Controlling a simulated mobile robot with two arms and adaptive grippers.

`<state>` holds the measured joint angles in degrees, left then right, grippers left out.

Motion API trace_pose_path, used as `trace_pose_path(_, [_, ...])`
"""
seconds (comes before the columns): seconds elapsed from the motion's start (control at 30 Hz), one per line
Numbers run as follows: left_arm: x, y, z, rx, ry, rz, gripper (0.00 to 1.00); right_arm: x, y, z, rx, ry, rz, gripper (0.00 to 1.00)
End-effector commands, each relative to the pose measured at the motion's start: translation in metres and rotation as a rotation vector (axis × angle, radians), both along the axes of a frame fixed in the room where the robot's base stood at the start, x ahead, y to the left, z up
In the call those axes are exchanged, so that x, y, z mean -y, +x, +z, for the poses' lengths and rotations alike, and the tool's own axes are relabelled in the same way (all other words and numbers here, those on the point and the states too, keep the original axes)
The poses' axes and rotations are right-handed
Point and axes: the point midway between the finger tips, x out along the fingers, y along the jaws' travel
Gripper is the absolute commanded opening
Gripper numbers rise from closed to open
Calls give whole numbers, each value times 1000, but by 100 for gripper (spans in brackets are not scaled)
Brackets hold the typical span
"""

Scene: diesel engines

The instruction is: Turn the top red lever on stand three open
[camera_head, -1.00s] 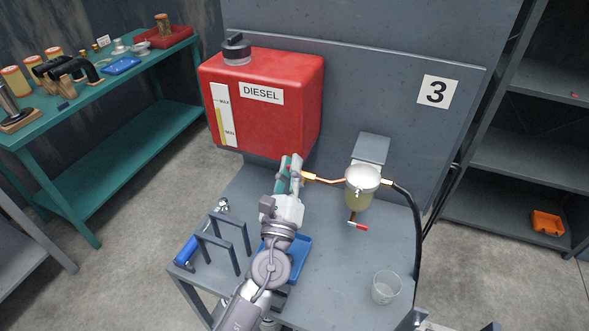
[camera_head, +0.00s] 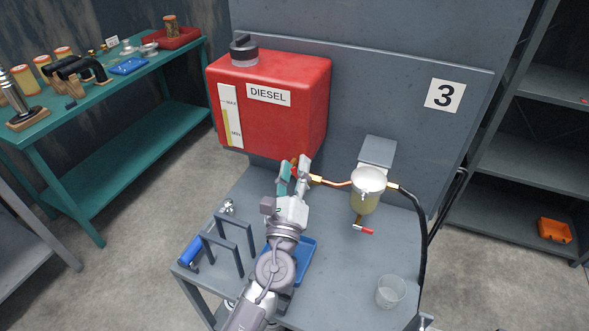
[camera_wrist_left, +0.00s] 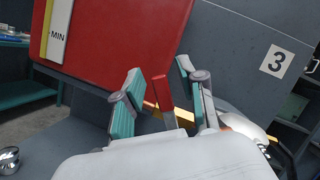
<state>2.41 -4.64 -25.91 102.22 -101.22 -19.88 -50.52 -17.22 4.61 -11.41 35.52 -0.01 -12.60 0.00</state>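The top red lever (camera_wrist_left: 162,92) shows in the left wrist view between the two fingers of my left gripper (camera_wrist_left: 160,95), with a gap on either side. In the head view my left gripper (camera_head: 295,175) is just below the red diesel tank (camera_head: 270,105) on stand three (camera_head: 225,190), and a small red bit of the lever (camera_head: 295,169) shows between its fingertips. The gripper is open and holds nothing. The fingers hide part of the valve and pipe. A second, lower red lever (camera_head: 364,230) sits under the filter bowl (camera_head: 368,190). My right gripper is not in view.
A copper pipe (camera_head: 332,183) runs right from the valve to the filter. A clear cup (camera_head: 391,291) stands at the stand's front right. A blue tray (camera_head: 306,255) lies partly under my left arm. A rack with a blue-handled tool (camera_head: 191,249) is at left.

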Motion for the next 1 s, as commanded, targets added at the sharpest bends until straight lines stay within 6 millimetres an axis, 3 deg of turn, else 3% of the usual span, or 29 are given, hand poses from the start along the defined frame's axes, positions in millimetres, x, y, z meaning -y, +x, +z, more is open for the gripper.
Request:
trace_pose_path(0.37, [-1, -10, -5, -2, 3, -1, 41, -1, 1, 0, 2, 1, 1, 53])
trace_pose_path(0.8, [-7, -92, -31, -1, 4, -2, 41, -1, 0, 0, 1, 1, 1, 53])
trace_pose_path(1.0, [-8, -111, -37, 0, 1, -1, 41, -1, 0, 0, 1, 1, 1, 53])
